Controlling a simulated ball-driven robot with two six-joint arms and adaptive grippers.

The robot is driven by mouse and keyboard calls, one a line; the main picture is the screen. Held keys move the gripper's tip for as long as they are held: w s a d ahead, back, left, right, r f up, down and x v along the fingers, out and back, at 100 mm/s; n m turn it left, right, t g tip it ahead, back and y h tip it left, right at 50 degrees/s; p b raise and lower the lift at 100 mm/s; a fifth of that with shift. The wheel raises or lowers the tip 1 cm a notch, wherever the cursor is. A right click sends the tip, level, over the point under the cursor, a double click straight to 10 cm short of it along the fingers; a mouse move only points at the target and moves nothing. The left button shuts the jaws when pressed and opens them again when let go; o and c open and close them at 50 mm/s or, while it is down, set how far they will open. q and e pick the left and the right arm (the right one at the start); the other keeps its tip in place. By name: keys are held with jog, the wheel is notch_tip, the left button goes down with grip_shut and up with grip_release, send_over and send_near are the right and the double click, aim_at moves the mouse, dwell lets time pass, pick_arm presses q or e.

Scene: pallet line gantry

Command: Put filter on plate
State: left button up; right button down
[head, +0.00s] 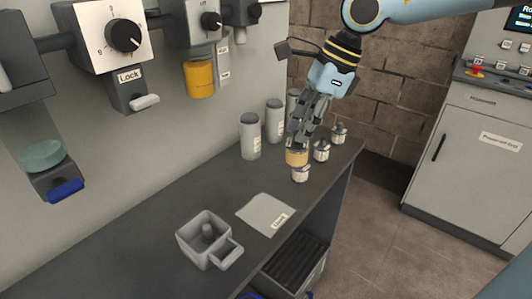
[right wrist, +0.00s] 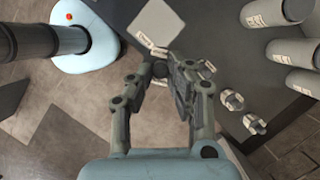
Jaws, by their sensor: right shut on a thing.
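My right gripper (head: 298,143) is shut on a tan, short cylinder (head: 297,157), which looks like the filter. It is over the bench, just above or touching a small labelled canister (head: 300,174); I cannot tell which. In the right wrist view the fingers of my right gripper (right wrist: 163,72) come together, and they mostly hide what they hold. The plate (head: 265,214) is a flat grey square with a label, lying bare on the bench, left of and nearer than the gripper. It also shows in the right wrist view (right wrist: 155,23). My left gripper is not in view.
A grey square cup with a handle (head: 206,240) stands left of the plate. Tall grey cylinders (head: 250,137) stand along the wall, and small canisters (head: 321,151) stand near the bench's far end. Wall units (head: 127,85) overhang the bench's left side.

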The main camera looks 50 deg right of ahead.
jog(key=s+a+f+n+p, duration=0.2)
jog(key=s+a+n, duration=0.15)
jog(key=s, duration=0.25)
jog(key=shift+g+y, duration=0.4)
jog(key=shift+y, duration=0.1)
jog(key=w+f+b, duration=0.3)
jog(key=f+b, duration=0.1)
jog(key=b, duration=0.3)
jog(key=w+a+f+b, duration=0.1)
jog(key=w+f+b, duration=0.3)
jog(key=b, duration=0.3)
jog(key=w+f+b, duration=0.3)
jog(key=f+b, duration=0.1)
jog(key=b, duration=0.4)
jog(key=shift+w+a, duration=0.3)
jog(key=shift+a, duration=0.05)
